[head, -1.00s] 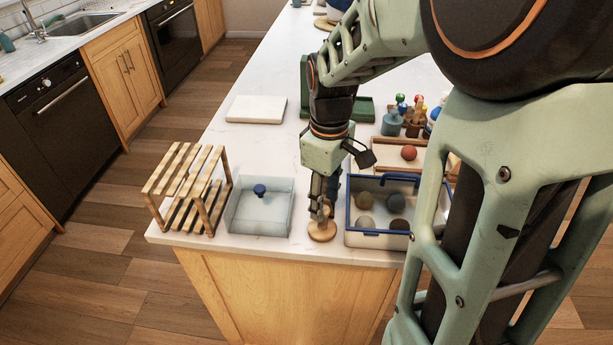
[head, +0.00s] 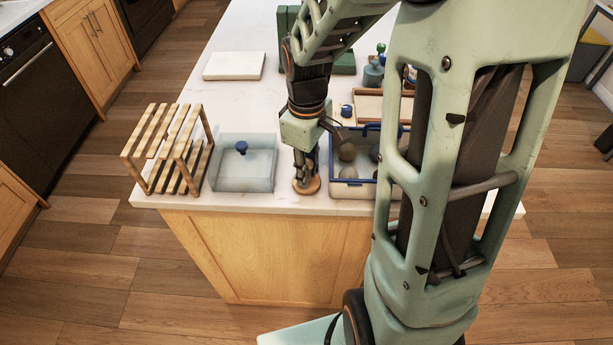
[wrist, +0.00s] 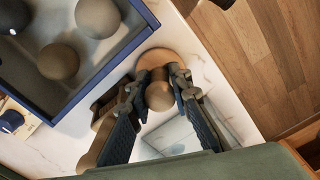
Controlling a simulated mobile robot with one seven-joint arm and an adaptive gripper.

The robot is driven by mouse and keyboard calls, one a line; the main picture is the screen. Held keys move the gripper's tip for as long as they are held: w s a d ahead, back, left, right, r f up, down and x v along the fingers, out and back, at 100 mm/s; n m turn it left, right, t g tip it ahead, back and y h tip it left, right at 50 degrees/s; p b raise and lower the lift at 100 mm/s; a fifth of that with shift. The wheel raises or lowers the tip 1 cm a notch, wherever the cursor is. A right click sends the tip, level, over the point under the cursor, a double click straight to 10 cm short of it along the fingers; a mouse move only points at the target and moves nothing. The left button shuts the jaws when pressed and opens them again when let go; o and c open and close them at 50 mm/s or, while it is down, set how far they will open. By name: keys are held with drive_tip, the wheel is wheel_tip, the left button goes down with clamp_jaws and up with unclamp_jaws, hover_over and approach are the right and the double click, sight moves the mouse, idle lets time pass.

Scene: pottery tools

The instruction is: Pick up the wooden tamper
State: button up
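The wooden tamper (head: 307,186) stands upright at the counter's front edge, its round base at counter level. In the wrist view, its disc base (wrist: 166,56) and rounded knob (wrist: 160,97) show between the fingers. My gripper (head: 305,172) points down over it. In the wrist view, my gripper's fingers (wrist: 160,76) are close together on both sides of the handle and look closed on it. The fingers hide part of the handle. No clear gap shows under the base.
A blue-rimmed bin (head: 352,190) with several balls stands close to the right of the tamper. A clear tray (head: 245,176) with a blue-knobbed item is to its left, then a wooden rack (head: 165,150). A white slab (head: 234,66) lies farther back, with bare counter around it.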

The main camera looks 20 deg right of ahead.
clamp_jaws()
drive_tip(key=shift+r, duration=0.1)
